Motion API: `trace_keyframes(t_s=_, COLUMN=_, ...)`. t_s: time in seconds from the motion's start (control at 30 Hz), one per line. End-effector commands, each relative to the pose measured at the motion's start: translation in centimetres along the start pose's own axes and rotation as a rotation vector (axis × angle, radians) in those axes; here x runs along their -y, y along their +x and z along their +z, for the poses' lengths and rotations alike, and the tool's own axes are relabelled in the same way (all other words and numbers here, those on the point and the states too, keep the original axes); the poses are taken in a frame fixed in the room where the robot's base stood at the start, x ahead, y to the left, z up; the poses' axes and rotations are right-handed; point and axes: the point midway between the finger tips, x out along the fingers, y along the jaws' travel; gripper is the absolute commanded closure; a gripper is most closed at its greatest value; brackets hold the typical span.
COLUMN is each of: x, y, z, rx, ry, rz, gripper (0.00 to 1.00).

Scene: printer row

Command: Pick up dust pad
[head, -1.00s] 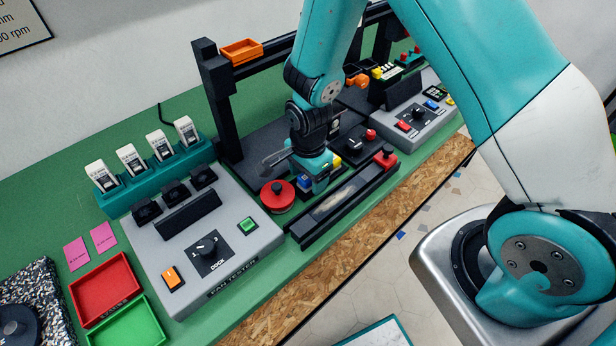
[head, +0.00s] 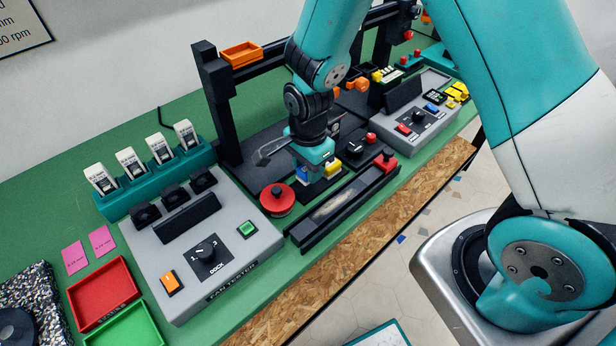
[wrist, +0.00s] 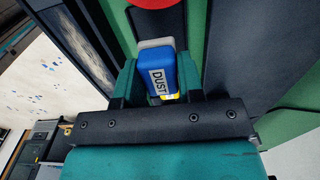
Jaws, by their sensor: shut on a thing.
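The dust pad (wrist: 162,76) is a blue block with a white label reading DUST. In the wrist view it sits between the two teal fingers of my gripper (wrist: 157,84). In the head view my gripper (head: 317,172) points down over the dark printer bed, and the blue pad (head: 303,174) shows at its left side. The gripper is shut on the pad. A small yellow part shows beside the blue in both views. The gap between pad and bed is hard to judge.
A red round knob (head: 277,198) stands close left of my gripper. A black rail (head: 345,206) with a red end runs in front. The dark upright frame (head: 219,105) stands behind. The grey fan tester (head: 205,243) lies to the left.

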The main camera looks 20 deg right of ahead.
Motion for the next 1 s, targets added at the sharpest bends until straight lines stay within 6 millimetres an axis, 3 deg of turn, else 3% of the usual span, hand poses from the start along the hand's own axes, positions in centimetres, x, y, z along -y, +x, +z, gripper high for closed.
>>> trace_keyframes(t_s=0.3, x=0.1, y=-9.8, z=0.0, rx=0.000, ry=0.000, rz=-0.009, gripper=0.87)
trace_keyframes(t_s=0.5, x=0.1, y=-14.1, z=0.0, rx=0.000, ry=0.000, rz=-0.006, gripper=0.87)
trace_keyframes(t_s=0.7, x=0.0, y=-15.9, z=0.0, rx=0.000, ry=0.000, rz=-0.001, gripper=0.87)
trace_keyframes(t_s=1.0, x=0.0, y=-16.2, z=0.0, rx=0.000, ry=0.000, rz=0.000, gripper=0.87)
